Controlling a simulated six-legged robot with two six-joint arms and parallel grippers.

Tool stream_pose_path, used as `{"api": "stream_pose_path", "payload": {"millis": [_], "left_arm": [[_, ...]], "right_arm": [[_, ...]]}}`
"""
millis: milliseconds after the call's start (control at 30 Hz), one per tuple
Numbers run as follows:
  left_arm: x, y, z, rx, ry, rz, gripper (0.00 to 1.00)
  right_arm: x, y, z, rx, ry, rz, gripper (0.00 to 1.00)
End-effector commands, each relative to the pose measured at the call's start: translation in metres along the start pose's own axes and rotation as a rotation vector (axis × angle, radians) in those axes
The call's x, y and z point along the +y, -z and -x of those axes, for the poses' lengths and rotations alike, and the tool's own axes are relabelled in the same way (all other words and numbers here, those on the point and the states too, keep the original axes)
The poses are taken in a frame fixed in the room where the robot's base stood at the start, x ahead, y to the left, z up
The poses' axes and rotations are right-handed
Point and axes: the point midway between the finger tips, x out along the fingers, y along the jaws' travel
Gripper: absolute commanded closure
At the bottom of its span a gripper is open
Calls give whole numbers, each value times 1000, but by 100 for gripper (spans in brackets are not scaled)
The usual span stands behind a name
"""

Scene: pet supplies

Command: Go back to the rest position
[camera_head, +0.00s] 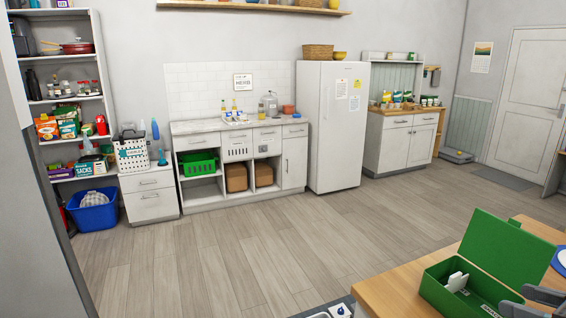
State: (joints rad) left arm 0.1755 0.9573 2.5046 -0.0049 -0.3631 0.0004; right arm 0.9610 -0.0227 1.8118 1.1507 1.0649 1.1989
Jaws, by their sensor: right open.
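My right gripper (532,302) shows at the bottom right corner, its dark fingers apart and cut off by the frame edge. It is empty as far as I can see. It is at the right side of an open green box (436,294) on a wooden table (390,290). I cannot tell whether it is above the box or beside it. A small white piece (457,282) stands in the box. The box's green lid (505,245) is raised. My left gripper is not in view.
A wide stretch of wooden floor (230,255) is clear. A shelf (92,100), a counter (195,128), a white fridge (335,130) and a cabinet (395,146) line the back wall. A blue basket (93,217) sits at the left. A door (530,100) is at the right.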

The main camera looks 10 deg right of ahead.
Motion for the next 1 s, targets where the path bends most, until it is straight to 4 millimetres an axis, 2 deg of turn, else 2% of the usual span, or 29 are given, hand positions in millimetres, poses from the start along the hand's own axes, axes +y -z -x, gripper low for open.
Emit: {"api": "stream_pose_path", "payload": {"millis": [33, 167, 333, 467, 567, 667, 733, 800, 867, 900, 967, 1000], "left_arm": [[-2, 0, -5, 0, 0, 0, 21], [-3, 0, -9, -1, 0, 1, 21], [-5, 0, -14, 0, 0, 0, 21], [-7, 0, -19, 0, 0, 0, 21], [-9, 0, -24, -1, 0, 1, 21], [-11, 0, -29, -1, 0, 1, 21], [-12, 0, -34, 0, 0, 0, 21], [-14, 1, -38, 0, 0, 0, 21], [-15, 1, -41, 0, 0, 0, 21], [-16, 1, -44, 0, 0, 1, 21], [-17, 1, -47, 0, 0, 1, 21], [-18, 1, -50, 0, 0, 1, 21]], "right_arm": [[9, 2, -16, -8, -43, 4, 28], [24, 11, -48, -11, -128, -14, 28], [53, 33, -89, 7, -252, -52, 28], [87, 61, -122, 52, -367, -78, 28], [123, 93, -149, 117, -468, -90, 28], [170, 140, -177, 219, -588, -67, 28], [211, 182, -193, 309, -685, -8, 28], [252, 226, -200, 396, -785, 82, 28], [285, 265, -201, 466, -875, 190, 28], [307, 292, -198, 506, -939, 275, 28], [336, 333, -189, 554, -1046, 433, 28], [354, 360, -180, 573, -1122, 559, 28]]}}
